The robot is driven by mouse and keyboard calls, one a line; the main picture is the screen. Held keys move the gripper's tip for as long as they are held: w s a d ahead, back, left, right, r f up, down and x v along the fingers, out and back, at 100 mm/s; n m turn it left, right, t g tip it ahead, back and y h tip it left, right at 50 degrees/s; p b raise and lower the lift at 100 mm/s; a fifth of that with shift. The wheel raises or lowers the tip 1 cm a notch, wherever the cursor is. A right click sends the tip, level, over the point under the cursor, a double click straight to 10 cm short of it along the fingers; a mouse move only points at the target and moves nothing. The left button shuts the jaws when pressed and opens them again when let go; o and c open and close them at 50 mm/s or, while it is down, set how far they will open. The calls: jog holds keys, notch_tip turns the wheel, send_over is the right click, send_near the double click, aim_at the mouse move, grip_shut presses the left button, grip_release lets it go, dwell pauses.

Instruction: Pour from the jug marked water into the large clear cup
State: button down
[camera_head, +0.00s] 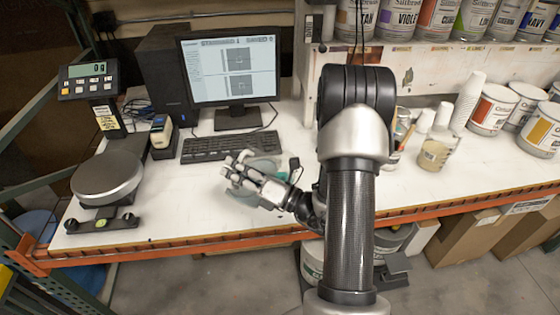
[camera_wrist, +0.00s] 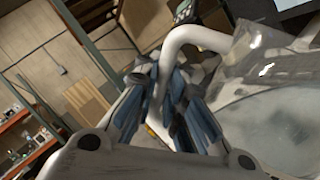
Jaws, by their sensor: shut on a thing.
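My gripper (camera_head: 236,172) is over the white table, in front of the keyboard. In the wrist view my gripper (camera_wrist: 165,105) has its blue-padded fingers closed around a white curved handle (camera_wrist: 195,33). The handle belongs to a clear jug (camera_wrist: 270,112), whose body fills the right of that view. In the head view, clear greenish parts (camera_head: 264,164) show around my gripper, largely covered by it. I cannot read any mark on the jug or tell its liquid level. I cannot make out the large clear cup separately from these clear parts.
A round scale (camera_head: 107,178) stands at the left. A monitor (camera_head: 231,67) and keyboard (camera_head: 229,147) are behind my gripper. At the right are a clear labelled container (camera_head: 436,153), stacked white cups (camera_head: 468,103) and several paint cans (camera_head: 491,110).

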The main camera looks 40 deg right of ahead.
aim_at(241, 160)
jog(key=shift+w+d+r+m, duration=0.1)
jog(key=shift+d+r+m, duration=0.25)
jog(key=shift+m, duration=0.25)
dwell(1.9)
jog(key=shift+w+d+r+m+t+h+p, duration=0.15)
jog(key=shift+d+r+m+t+h+p, duration=0.35)
jog(key=shift+r+m+p, duration=0.5)
dwell(4.5)
